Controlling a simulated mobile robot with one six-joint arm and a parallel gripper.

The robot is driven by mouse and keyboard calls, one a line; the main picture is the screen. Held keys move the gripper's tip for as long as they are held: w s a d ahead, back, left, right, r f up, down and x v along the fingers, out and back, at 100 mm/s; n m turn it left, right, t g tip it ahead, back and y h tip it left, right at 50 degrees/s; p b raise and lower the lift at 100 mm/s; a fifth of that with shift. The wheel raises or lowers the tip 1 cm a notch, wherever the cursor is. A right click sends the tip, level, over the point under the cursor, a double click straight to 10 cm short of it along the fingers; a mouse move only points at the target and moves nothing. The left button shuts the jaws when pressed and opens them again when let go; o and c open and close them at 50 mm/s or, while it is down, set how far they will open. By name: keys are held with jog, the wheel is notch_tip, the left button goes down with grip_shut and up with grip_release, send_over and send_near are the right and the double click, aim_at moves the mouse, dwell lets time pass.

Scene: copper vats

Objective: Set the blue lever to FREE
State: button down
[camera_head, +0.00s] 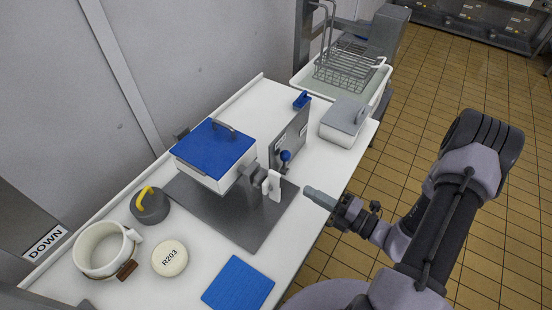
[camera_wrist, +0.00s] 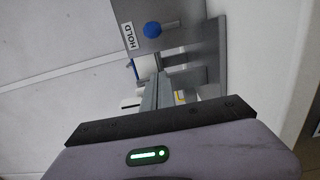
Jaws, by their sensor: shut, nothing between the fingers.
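The blue lever is a blue ball knob (camera_head: 285,156) on a short stalk at the face of a grey upright panel (camera_head: 296,136) on the counter. In the wrist view the blue knob (camera_wrist: 152,29) is beside a label reading HOLD (camera_wrist: 129,36), near the top of the picture. Small white labels show on the panel in the head view, too small to read; I see no readable FREE. My gripper (camera_head: 308,191) is shut and empty, right of and in front of the panel, apart from the knob. Its fingers (camera_wrist: 156,92) show below the knob in the wrist view.
A blue-topped white box (camera_head: 215,153) on a grey base plate stands left of the panel, with a white handle (camera_head: 272,186) near my gripper. A grey-lidded container (camera_head: 344,121) stands behind. A mug (camera_head: 103,251), round R203 piece (camera_head: 170,258) and blue cloth (camera_head: 238,284) lie in front.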

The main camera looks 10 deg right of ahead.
aim_at(285, 161)
jog(key=w+a+b, duration=0.1)
jog(key=w, duration=0.2)
jog(key=w+a, duration=0.2)
jog(key=w, duration=0.2)
jog(key=w+a+b, duration=0.1)
jog(key=w, duration=0.2)
jog(key=shift+w+a+b, duration=0.15)
jog(key=shift+w+b, duration=0.05)
jog(key=shift+b, duration=0.15)
jog(key=shift+r, duration=0.15)
